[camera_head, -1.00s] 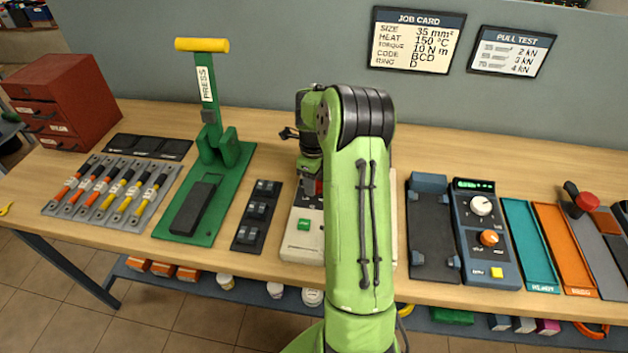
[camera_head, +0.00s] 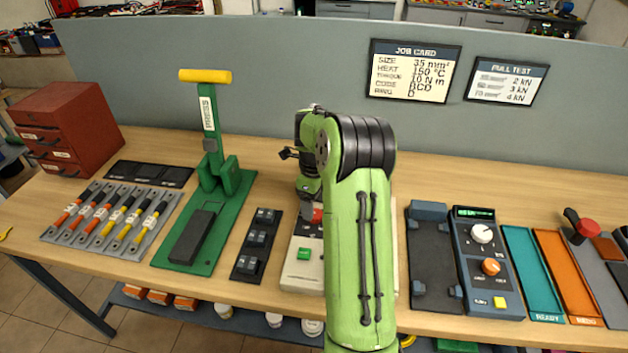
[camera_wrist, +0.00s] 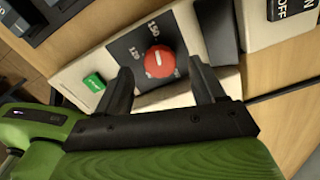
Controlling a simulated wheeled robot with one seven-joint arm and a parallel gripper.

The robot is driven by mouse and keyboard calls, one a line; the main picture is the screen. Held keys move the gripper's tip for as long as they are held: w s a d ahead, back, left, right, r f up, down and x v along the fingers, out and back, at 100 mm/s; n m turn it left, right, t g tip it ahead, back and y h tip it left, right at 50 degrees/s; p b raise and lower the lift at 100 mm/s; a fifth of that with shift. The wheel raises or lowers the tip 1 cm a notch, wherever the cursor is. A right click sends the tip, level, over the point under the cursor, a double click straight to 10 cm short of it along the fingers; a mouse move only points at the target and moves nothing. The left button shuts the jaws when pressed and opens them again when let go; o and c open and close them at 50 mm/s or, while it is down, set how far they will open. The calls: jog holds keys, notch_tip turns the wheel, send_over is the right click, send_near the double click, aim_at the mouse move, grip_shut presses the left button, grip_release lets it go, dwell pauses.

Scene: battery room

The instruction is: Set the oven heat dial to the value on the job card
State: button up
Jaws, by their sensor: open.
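The oven is a pale box (camera_head: 300,277) on the bench, mostly hidden by my green arm in the head view. Its red heat dial (camera_wrist: 159,61) has a white mark and sits on a dark plate marked with numbers, one of which looks like 150. The mark seems to point to the upper left, but I cannot tell its exact value. My gripper (camera_wrist: 160,72) is open, its two dark fingers on either side of the dial in the picture; contact is not clear. The job card (camera_head: 415,71) on the back panel lists HEAT, apparently 150 °C.
A green button (camera_wrist: 93,82) is on the oven face, left of the dial. A green press (camera_head: 205,180) stands left. Right of my arm are a dark cradle (camera_head: 432,265) and a blue control unit (camera_head: 482,262) with its own knobs.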

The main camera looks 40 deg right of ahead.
notch_tip(320, 180, up, 13)
jog(key=p, duration=0.2)
jog(key=shift+f, duration=0.1)
